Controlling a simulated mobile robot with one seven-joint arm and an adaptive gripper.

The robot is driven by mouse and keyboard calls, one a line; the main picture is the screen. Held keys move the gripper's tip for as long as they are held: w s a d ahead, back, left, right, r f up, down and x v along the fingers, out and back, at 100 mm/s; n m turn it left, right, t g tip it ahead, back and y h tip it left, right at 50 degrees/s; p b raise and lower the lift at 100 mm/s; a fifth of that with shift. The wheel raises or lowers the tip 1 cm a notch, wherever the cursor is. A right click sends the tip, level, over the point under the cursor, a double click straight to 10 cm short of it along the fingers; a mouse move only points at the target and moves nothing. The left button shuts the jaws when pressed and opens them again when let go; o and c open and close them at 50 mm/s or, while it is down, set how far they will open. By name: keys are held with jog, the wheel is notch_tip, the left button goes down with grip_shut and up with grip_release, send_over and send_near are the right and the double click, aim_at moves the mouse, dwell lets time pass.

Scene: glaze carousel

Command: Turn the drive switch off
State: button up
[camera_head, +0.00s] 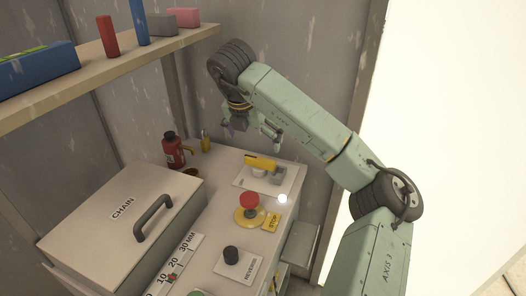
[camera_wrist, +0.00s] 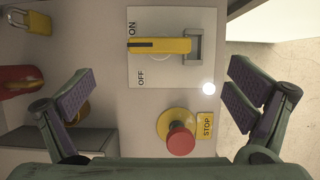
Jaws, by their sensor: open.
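The drive switch is a yellow bar handle (camera_head: 262,162) on a white plate (camera_head: 246,184) at the far end of the bench. In the wrist view the handle (camera_wrist: 160,46) lies level across the plate (camera_wrist: 150,80), its left tip just below the word ON and above the word OFF. A grey bracket (camera_wrist: 195,46) sits at its right end. My gripper (camera_head: 251,137) is open and empty above the bench near the switch. In the wrist view its two fingers (camera_wrist: 158,95) are spread wide, apart from the handle.
A red stop button (camera_wrist: 181,140) stands close to the plate, with a glowing white lamp (camera_wrist: 209,88) beside it. A yellow padlock (camera_wrist: 31,22) and red bottle (camera_head: 173,150) are at left. The CHAIN box (camera_head: 115,225) and a shelf (camera_head: 90,75) flank the bench.

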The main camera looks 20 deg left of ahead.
aim_at(260, 159)
jog(key=p+x, duration=0.2)
jog(key=x, duration=0.8)
jog(key=shift+p, duration=0.4)
jog(key=shift+c, duration=0.3)
jog(key=c, duration=1.1)
